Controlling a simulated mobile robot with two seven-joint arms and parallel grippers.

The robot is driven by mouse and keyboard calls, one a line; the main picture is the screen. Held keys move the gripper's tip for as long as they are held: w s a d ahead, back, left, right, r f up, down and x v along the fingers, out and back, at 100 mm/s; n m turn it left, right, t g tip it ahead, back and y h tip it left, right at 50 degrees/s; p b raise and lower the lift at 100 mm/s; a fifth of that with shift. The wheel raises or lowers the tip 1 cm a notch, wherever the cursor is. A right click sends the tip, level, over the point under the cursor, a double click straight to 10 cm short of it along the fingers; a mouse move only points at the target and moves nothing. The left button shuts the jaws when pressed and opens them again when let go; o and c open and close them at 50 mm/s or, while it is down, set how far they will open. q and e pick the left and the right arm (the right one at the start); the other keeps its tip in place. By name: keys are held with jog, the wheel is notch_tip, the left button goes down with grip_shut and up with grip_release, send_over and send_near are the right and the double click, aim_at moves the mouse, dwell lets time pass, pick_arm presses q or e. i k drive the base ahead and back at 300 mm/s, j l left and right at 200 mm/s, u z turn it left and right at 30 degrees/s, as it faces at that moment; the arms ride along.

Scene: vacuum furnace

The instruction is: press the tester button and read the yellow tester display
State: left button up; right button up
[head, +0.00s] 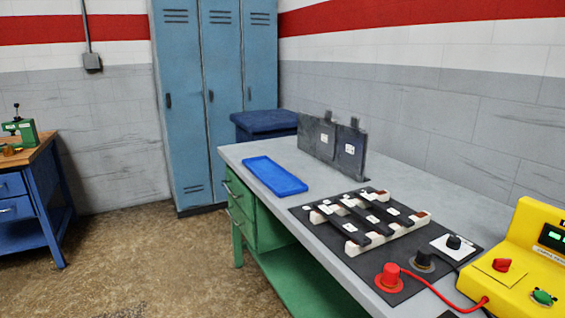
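The yellow tester (515,268) stands at the right end of the grey-topped workbench, cut off by the picture's right edge. Its dark display (552,237) shows small lit green characters, too small and partly cut off to read. A green round button or knob (543,297) sits on its lower front, and a red knob (502,265) sits on its upper left. A red cable (440,288) runs from the tester to a red round connector (389,276) on the black mat. Neither of my grippers is in view.
Blue lockers (208,100) stand behind. A blue-framed bench (30,205) is left; the floor between is clear.

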aim_at(542, 297)
jog(key=z, duration=1.55)
